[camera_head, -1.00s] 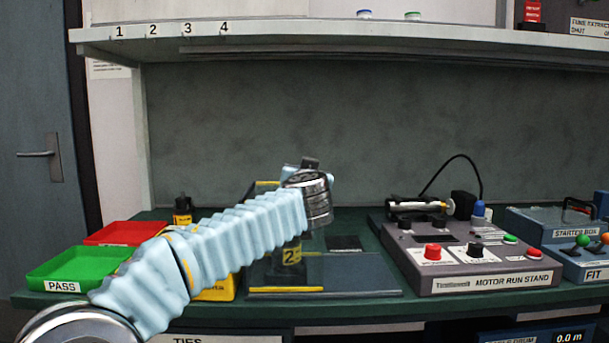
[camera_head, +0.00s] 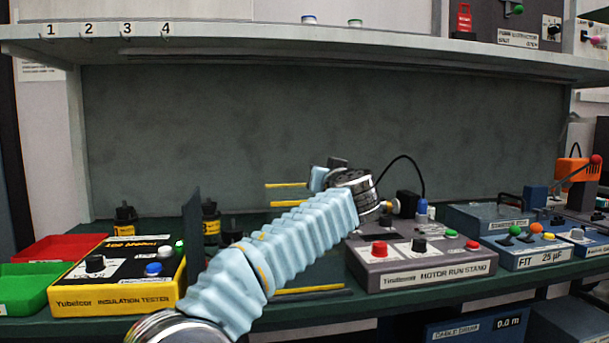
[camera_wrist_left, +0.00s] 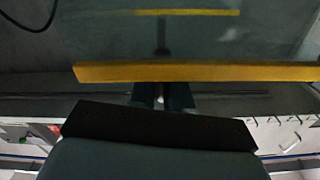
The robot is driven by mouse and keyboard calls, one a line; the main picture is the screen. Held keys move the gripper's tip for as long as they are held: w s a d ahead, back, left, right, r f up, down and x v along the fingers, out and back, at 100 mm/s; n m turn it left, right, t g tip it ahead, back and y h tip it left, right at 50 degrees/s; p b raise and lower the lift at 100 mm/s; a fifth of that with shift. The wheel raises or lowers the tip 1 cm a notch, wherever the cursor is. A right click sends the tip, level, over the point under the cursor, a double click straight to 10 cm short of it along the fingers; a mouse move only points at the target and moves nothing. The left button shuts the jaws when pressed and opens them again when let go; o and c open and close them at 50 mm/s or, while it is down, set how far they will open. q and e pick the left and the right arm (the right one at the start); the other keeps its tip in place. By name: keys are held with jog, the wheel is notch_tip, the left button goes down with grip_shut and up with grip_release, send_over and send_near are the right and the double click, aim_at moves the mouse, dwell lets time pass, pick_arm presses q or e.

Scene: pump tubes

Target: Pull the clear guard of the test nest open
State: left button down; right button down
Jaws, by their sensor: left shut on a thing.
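The test nest's clear guard is hard to make out; its yellow edge strips show in the head view, two behind my left forearm and one low in front (camera_head: 310,291). In the left wrist view a wide yellow edge of the guard (camera_wrist_left: 195,72) crosses just beyond my left gripper (camera_wrist_left: 163,97), with a second yellow strip farther off. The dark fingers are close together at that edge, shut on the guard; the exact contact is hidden. In the head view my wrist and forearm cover the gripper and much of the nest. My right gripper is not in view.
The motor run stand (camera_head: 422,262) is close right of my wrist. The yellow insulation tester (camera_head: 118,275) is left of my forearm, with a thin dark upright panel (camera_head: 192,240) beside it. Red (camera_head: 58,248) and green (camera_head: 22,287) trays stand far left. A shelf (camera_head: 300,44) runs above.

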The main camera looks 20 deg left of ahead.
pick_arm(q)
jog(key=shift+w+d+r, duration=0.1)
jog(key=shift+d+r, duration=0.05)
jog(key=c, duration=1.2)
grip_release()
jog(key=shift+o, duration=0.2)
jog(key=shift+s+d, duration=0.15)
jog(key=shift+s, duration=0.1)
jog(key=b+v, duration=0.4)
jog(key=v, duration=0.9)
jog(key=shift+d, duration=0.1)
